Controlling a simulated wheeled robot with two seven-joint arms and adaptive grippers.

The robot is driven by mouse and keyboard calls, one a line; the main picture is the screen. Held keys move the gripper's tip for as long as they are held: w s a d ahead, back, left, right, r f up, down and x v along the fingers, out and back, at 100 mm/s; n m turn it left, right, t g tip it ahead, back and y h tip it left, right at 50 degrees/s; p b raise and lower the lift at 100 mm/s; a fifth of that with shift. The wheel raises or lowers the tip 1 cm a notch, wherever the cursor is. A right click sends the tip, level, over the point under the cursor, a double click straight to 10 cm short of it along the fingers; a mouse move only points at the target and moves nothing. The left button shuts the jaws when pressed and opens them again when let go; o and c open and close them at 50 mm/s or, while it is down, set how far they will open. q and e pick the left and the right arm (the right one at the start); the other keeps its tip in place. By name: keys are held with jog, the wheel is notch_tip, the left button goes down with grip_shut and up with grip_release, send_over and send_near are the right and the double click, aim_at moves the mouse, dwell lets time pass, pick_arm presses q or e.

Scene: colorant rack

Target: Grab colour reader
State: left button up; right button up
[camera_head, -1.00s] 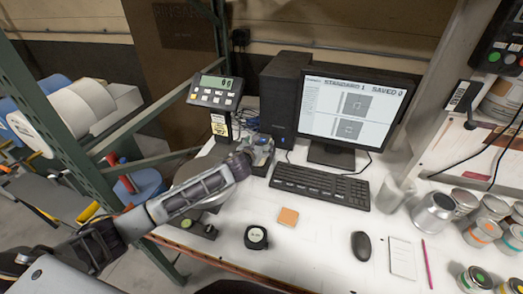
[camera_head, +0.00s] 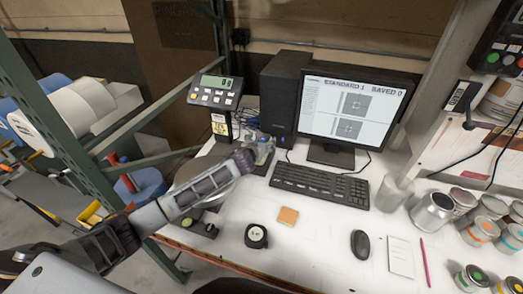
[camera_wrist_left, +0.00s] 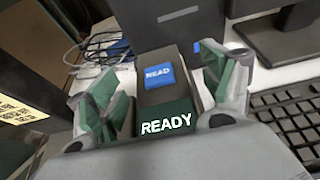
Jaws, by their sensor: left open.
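The colour reader (camera_wrist_left: 165,105) is a dark boxy device with a blue READ button and a green display saying READY. In the left wrist view it lies between the two fingers of my left gripper (camera_wrist_left: 163,82), one finger on each side. The gripper is open; I cannot tell whether either finger touches the reader. In the head view my left gripper (camera_head: 262,153) is at the back of the bench, left of the keyboard, and mostly hides the reader. My right gripper is not in view.
The keyboard (camera_head: 320,186) and monitor (camera_head: 352,112) stand right of the gripper, with a black computer tower (camera_head: 290,95) behind. A scale display (camera_head: 215,92) on a post and loose cables are close on the left. A tape measure (camera_head: 256,236) and orange square (camera_head: 288,215) lie in front.

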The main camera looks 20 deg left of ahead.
pick_arm(q)
jog(key=shift+s, duration=0.1)
jog(key=c, duration=1.6)
jog(key=shift+r, duration=0.5)
jog(key=shift+r+b, duration=0.55)
jog(key=shift+r, duration=4.05)
